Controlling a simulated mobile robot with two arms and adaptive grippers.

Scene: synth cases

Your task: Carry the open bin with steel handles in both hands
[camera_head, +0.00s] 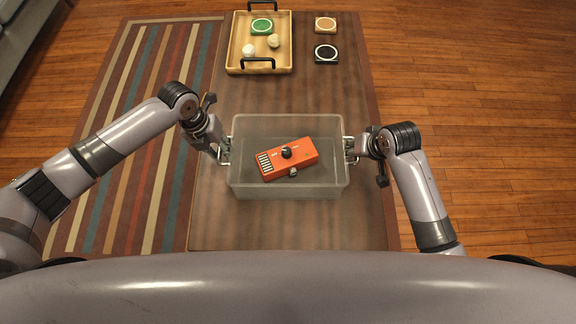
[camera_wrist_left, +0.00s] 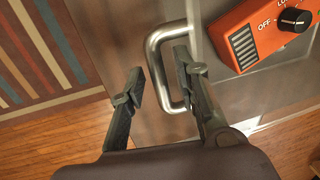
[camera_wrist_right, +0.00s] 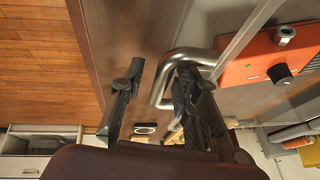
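The open bin (camera_head: 290,188) is grey and translucent and stands on a brown wooden table. A steel handle sits on each side. Inside the bin lies an orange box (camera_head: 288,160) with a black knob. My left gripper (camera_head: 216,146) is at the left handle (camera_head: 225,156). In the left wrist view its fingers are apart, with the handle's bar (camera_wrist_left: 157,66) between them. My right gripper (camera_head: 361,148) is at the right handle (camera_head: 349,148). In the right wrist view its fingers are also apart, with the bar (camera_wrist_right: 160,84) between them.
The table (camera_head: 290,228) is clear in front of the bin.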

